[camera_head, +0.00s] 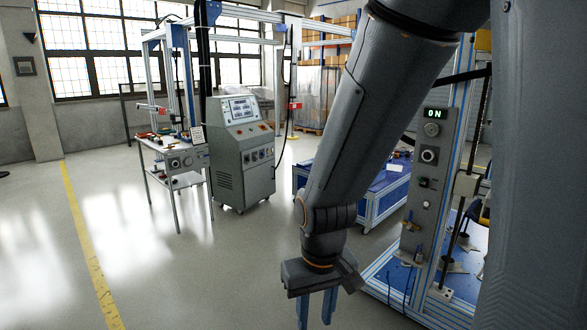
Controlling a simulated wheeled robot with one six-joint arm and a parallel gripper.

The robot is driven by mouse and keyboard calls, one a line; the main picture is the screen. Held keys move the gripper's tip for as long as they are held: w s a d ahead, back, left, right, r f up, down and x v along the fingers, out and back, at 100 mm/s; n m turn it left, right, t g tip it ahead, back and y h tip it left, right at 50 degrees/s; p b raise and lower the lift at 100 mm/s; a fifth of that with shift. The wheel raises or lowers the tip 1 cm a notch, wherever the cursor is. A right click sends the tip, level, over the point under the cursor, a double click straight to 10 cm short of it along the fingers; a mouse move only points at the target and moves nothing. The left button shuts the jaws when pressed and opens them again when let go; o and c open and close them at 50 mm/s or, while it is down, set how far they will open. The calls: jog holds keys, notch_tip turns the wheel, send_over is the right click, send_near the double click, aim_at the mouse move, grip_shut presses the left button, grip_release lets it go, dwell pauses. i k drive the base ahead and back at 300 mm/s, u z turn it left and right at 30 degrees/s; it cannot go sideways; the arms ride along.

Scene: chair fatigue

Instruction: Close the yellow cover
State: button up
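No yellow cover can be clearly made out. A small yellow patch (483,40) shows at the upper right, partly hidden by my own dark body, and I cannot tell whether it belongs to the cover. My gripper (316,311) hangs down at the bottom centre with its two blue fingers apart and nothing between them. It is over the floor, to the left of the grey control panel (428,160), which has knobs and a green "ON" display.
A blue-based test frame (459,262) stands at the right, beside my gripper. A blue low bench (385,189) is behind my arm. A grey console (241,155) and a small table (180,155) stand at the back left. The floor at left is clear.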

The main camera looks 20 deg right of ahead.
aim_at(482, 39)
jog(key=z, duration=0.45)
jog(key=i, duration=1.85)
jog(key=z, duration=1.45)
jog(key=i, duration=0.9)
jog(key=z, duration=1.25)
jog(key=k, duration=0.7)
jog(key=u, duration=0.85)
